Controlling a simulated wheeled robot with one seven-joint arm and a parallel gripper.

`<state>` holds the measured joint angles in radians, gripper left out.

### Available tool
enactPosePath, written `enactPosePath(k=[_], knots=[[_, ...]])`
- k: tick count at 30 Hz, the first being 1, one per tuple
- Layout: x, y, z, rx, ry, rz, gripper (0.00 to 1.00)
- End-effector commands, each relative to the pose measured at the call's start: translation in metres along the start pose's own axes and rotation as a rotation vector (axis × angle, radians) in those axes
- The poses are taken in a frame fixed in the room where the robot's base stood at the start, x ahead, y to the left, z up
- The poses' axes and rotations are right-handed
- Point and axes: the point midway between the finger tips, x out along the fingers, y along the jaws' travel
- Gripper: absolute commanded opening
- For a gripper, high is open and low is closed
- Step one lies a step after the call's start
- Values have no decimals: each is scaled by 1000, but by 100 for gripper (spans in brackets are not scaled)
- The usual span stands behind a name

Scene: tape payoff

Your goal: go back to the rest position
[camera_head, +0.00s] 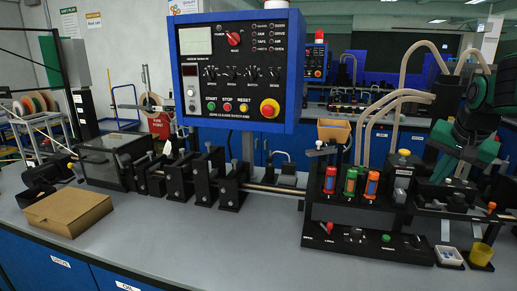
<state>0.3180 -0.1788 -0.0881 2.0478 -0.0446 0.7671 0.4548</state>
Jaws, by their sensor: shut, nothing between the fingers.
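My arm, in green and black, shows at the right edge of the head view, over the right part of the bench. Its end, my gripper (441,170), is low behind the black rack's right side. The gripper looks shut and empty, though its fingertips are small, dark and partly hidden among the fixtures there. I cannot tell whether it touches any of them.
A black rack (345,243) holds red, green and orange cylinders close to my arm. A yellow cup (481,255) and white tray (449,257) stand at the front right. A blue control panel (240,72) rises mid-bench. A cardboard box (66,211) lies left; the front middle is clear.

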Motion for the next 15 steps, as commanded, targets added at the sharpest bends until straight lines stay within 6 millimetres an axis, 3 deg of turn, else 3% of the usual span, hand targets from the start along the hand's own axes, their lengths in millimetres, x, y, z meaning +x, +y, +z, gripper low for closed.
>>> enactPosePath(k=[1,9,12,15], knots=[[-2,20,28,-26,-40,29,0],[-6,121,171,-163,-282,145,0],[-8,148,215,-204,-362,163,0],[-11,166,247,-234,-422,172,0]])
